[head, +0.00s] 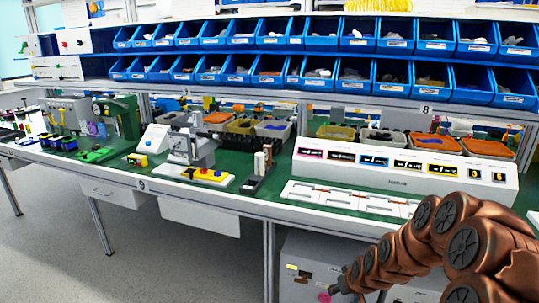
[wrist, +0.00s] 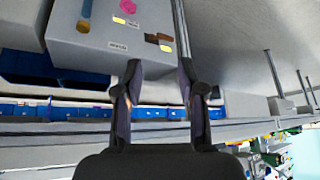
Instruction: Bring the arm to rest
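My arm (head: 435,245), copper-brown and jointed, reaches in from the lower right of the head view. It hangs bent in front of the bench, and its dark end is low, near a grey cabinet (head: 300,250) under the bench. My gripper (wrist: 159,80) shows in the wrist view with its two dark fingers apart and nothing between them. The grey cabinet (wrist: 105,48) is beyond the fingertips there, apart from them. Its face carries a pink round part (wrist: 128,6), a small yellow part (wrist: 118,20) and a yellow-and-brown part (wrist: 158,38). I cannot tell which is the rotary switch.
A long green-topped bench (head: 250,200) crosses the head view, with machines and a white panel (head: 400,170) on it. Two rows of blue bins (head: 270,68) stand above. Bench legs (head: 268,260) stand beside the cabinet. The grey floor (head: 170,260) at lower left is clear.

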